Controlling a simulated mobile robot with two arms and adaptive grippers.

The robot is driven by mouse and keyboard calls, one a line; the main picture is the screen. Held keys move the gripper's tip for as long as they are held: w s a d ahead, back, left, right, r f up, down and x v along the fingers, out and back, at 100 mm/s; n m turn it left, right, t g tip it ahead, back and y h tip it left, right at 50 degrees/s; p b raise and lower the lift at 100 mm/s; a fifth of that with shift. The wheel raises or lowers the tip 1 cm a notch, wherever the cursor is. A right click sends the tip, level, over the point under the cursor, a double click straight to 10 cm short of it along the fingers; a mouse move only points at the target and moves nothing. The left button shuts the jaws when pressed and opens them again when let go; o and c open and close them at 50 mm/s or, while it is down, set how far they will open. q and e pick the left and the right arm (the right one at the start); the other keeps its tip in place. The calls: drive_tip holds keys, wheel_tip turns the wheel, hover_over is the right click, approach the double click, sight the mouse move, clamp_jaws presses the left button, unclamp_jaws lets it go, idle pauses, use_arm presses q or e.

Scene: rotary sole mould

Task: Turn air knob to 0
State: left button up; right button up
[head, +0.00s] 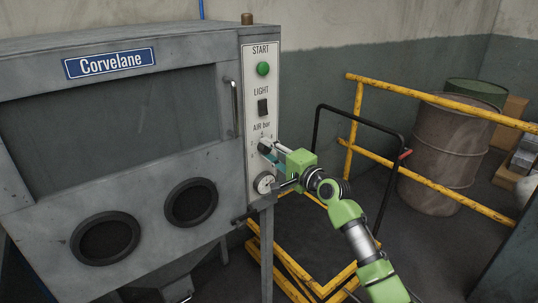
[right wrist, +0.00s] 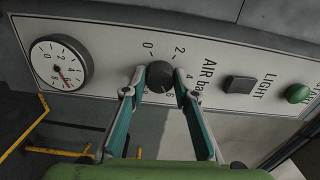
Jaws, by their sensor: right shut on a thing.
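The air knob (right wrist: 160,75) is a dark round knob on the white control panel, with a printed scale of 0, 2, 4 and 6 around it and the label "AIR bar" beside it. In the right wrist view my right gripper (right wrist: 157,88) has its teal fingers on either side of the knob, shut on it. In the head view the knob (head: 264,146) is partly covered by my right gripper (head: 274,153), which reaches in from the right. The exact setting of the knob is hard to read. My left gripper is not in view.
A round pressure gauge (head: 264,183) with a red needle sits below the knob. Above are a black light switch (head: 263,107) and a green start button (head: 263,69). A door handle (head: 234,108) is to the left. A yellow railing (head: 440,98) stands to the right.

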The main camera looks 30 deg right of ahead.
drive_tip(key=n+b, duration=0.1)
drive_tip(key=n, duration=0.3)
drive_tip(key=shift+f+n+b, duration=0.1)
drive_tip(key=shift+n+b, duration=0.2)
drive_tip(key=shift+n, duration=0.1)
drive_tip(key=n+b, duration=0.1)
drive_tip(key=n, duration=0.2)
drive_tip(key=shift+n, duration=0.3)
drive_tip(key=n, duration=0.2)
drive_tip(key=shift+n, duration=0.4)
drive_tip(key=n, duration=0.3)
drive_tip(key=shift+n, duration=0.3)
drive_tip(key=n+p, duration=0.1)
drive_tip(key=n, duration=0.4)
drive_tip(key=n+p, duration=0.1)
drive_tip(key=n, duration=0.4)
drive_tip(key=n+p, duration=0.1)
drive_tip(key=n, duration=0.9)
drive_tip(key=shift+n, duration=0.4)
